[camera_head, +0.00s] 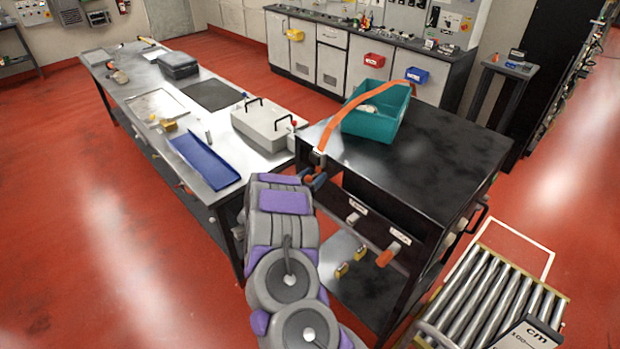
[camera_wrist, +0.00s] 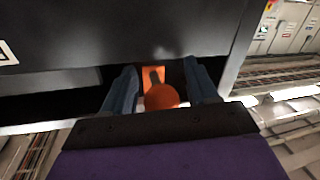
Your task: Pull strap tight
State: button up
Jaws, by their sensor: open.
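An orange strap (camera_head: 337,117) runs over the teal bin (camera_head: 368,126) on the black workbench. It goes down to a dark buckle (camera_head: 319,158) at the bench's near left edge. My gripper (camera_head: 318,181) is just below that edge, close to the strap's lower end. In the wrist view, my gripper's two blue-grey fingers (camera_wrist: 162,88) stand apart. The strap's orange end (camera_wrist: 162,97), with a rounded tip, shows between them. A gap seems to show on each side of it. The bin's far side and much of its contents are hidden.
The black bench top (camera_head: 440,150) is mostly clear around the bin. A metal table (camera_head: 150,85) with a blue tray (camera_head: 203,157) and a grey handled box (camera_head: 268,122) adjoins on the left. A roller conveyor (camera_head: 490,300) stands at the lower right.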

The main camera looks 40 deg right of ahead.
jog(key=shift+s+d+f, duration=0.1)
jog(key=shift+d, duration=0.35)
jog(key=shift+c, duration=0.2)
jog(key=shift+a+r, duration=0.2)
jog(key=shift+a, duration=0.9)
jog(key=c, duration=0.6)
jog(key=shift+d+r, duration=0.1)
jog(key=shift+d, duration=0.05)
grip_shut()
